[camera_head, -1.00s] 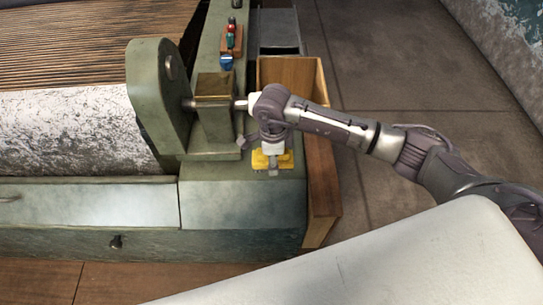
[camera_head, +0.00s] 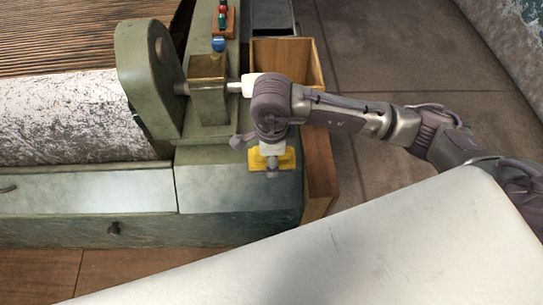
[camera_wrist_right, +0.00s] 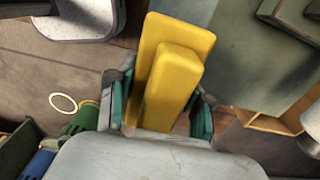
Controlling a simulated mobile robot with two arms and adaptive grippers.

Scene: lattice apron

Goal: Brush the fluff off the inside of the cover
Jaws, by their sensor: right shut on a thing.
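A yellow block-shaped tool (camera_head: 286,160), which looks like the brush, is in my right gripper (camera_head: 269,150) over the right end of the green machine. In the right wrist view the yellow tool (camera_wrist_right: 168,72) sits between the teal-padded fingers of my right gripper (camera_wrist_right: 160,108), which is shut on it. Its bristles are not visible. A pale metal panel (camera_head: 90,190) lies along the machine's front; I cannot tell whether it is the cover. No fluff can be made out. My left gripper is not in view.
A fleecy grey-white roller (camera_head: 60,120) lies left of a green end bracket (camera_head: 150,75). An open wooden box (camera_head: 318,155) stands at the machine's right side. Green (camera_wrist_right: 84,118) and blue (camera_wrist_right: 38,163) items lie below in the wrist view. The tiled floor at right is clear.

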